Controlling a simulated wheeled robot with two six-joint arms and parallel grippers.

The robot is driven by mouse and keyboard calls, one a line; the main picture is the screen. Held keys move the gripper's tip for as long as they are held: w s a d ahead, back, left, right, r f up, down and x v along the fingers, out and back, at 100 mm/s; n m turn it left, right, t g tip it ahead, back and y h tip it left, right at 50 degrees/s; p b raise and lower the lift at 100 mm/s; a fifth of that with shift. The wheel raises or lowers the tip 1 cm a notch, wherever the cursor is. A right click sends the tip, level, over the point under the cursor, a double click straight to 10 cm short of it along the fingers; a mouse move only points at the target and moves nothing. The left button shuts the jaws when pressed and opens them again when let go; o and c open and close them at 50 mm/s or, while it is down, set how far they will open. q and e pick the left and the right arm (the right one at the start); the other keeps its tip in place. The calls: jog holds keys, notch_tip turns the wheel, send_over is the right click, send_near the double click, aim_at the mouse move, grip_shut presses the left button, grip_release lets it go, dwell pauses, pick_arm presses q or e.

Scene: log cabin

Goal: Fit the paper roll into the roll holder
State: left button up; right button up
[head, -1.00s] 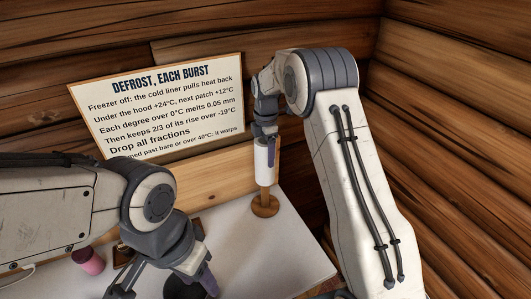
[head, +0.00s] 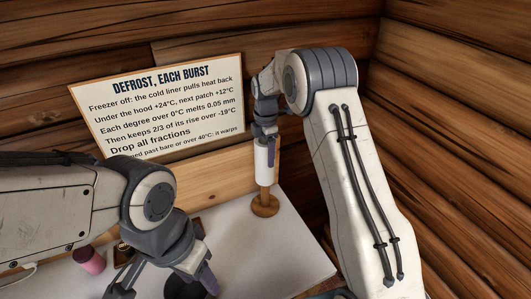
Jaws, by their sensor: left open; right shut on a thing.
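The white paper roll (head: 262,160) is at the upper part of the wooden roll holder (head: 264,206), whose round base stands on the white table. The holder's post shows below the roll, and the roll looks lined up with it. I cannot tell how far the post reaches inside. My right gripper (head: 267,143) is shut on the roll near its top, with one finger along its right side. My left gripper (head: 165,291) is open at the front of the table, its fingers apart, with a dark round thing (head: 184,287) by them.
The white table (head: 285,250) has free room around the holder's base. A pink cup-like thing (head: 89,261) and a small brown thing (head: 122,250) lie near my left arm. A sign (head: 160,105) leans behind, above a wooden board (head: 215,175). Log walls close the back and right.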

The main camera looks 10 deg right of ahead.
aim_at(266, 163)
dwell(0.3)
jog(key=shift+f+b, duration=4.1)
jog(key=shift+f, duration=2.95)
jog(key=o, duration=1.4)
notch_tip(266, 163, up, 10)
jog(key=b, duration=0.3)
jog(key=shift+f, duration=0.15)
jog(key=shift+r, duration=0.45)
